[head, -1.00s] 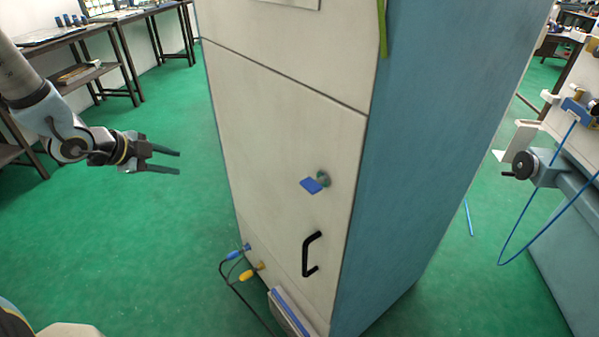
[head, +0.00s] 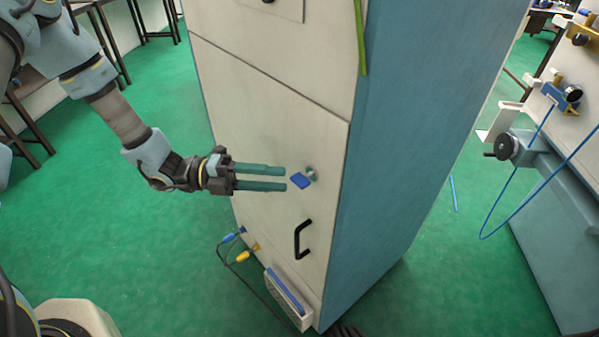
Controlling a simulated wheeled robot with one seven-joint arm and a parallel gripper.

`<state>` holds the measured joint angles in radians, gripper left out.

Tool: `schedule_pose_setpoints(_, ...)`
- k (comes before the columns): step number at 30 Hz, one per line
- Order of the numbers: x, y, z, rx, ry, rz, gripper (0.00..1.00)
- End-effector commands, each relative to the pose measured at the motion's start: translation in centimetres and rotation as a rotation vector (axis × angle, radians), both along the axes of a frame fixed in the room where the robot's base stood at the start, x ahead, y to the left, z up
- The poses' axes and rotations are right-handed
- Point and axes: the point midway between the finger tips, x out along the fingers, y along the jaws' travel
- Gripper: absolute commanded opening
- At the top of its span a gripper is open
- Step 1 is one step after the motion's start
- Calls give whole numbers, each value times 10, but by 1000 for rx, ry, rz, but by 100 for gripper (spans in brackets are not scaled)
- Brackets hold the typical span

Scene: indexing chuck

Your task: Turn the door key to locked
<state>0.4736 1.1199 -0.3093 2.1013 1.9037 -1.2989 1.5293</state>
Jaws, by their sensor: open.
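The door key has a flat blue bow (head: 300,181) and sits in a small round lock (head: 312,173) on the pale cabinet door (head: 262,130). My gripper (head: 284,179) is open, with its two dark green fingers pointing right at the key. The fingertips are just left of the blue bow, one a little above and one a little below its middle. I cannot tell whether they touch it; nothing shows between the fingers.
A black door handle (head: 302,239) stands out below the key. Yellow and blue connectors (head: 249,252) with a dark cable are at the cabinet's lower left. A machine with a handwheel (head: 503,147) stands at right.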

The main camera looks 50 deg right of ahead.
Motion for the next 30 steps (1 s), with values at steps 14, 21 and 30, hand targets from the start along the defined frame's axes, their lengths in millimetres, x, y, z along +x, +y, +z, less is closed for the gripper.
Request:
schedule_pose_setpoints(14, -45, -32, 1, 1, 0, 2, 41)
schedule_pose_setpoints(21, -45, -33, 0, 2, -1, 2, 41)
schedule_pose_setpoints(30, -45, -33, 0, 2, -1, 2, 10)
